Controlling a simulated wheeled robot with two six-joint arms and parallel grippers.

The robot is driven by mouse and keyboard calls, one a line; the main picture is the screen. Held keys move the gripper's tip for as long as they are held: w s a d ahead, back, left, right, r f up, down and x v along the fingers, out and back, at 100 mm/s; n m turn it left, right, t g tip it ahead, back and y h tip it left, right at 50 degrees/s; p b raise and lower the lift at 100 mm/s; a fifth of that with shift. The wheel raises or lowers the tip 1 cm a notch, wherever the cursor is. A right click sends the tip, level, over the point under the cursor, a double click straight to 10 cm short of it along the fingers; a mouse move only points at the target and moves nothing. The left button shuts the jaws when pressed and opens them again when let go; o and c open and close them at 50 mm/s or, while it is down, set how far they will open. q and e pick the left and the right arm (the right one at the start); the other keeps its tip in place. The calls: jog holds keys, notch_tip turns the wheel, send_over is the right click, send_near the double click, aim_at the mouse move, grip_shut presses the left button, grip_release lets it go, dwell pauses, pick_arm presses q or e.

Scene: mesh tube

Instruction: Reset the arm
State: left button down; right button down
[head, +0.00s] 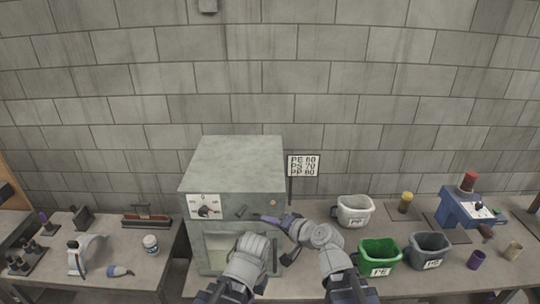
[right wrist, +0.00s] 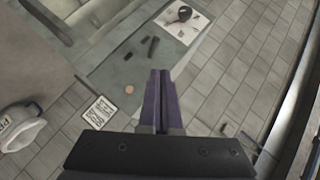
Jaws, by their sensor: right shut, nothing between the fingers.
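My right arm reaches in from the lower right in the head view. Its gripper (head: 262,218), with dark purple fingers, is in front of the control panel of the grey-green oven (head: 232,165). In the right wrist view the two fingers (right wrist: 158,85) are together with nothing between them. They point toward the panel, which has a white dial plate (right wrist: 186,18), dark handles and a small copper-coloured button (right wrist: 129,89). Whether the fingers touch the panel is unclear. A grey link of my left arm shows low in front of the oven; my left gripper does not show.
A sign with temperatures (head: 303,166) stands right of the oven. White (head: 355,211), green (head: 379,256) and grey (head: 430,251) bins stand on the right bench, with a blue device (head: 468,207) beyond. The left bench holds tools and a white jar (head: 150,244).

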jog(key=s+d+f+n+g+h, duration=0.2)
jog(key=s+d+f+g+h, duration=0.35)
jog(key=d, duration=0.35)
jog(key=s+d+f+n+g+h, duration=0.2)
jog(key=s+d+f+g+h, duration=0.2)
jog(key=s+d+f, duration=0.3)
jog(key=s+a+f+n+b, duration=0.2)
jog(key=a+f+b, duration=0.3)
jog(key=f+b, duration=0.6)
jog(key=s+a+f+n+b, duration=0.2)
jog(key=a+f+b, duration=0.3)
jog(key=f+b, duration=0.5)
jog(key=shift+s+f+b, duration=0.4)
jog(key=shift+s+f, duration=0.15)
jog(key=shift+f, duration=0.05)
jog(key=shift+g+h, duration=0.25)
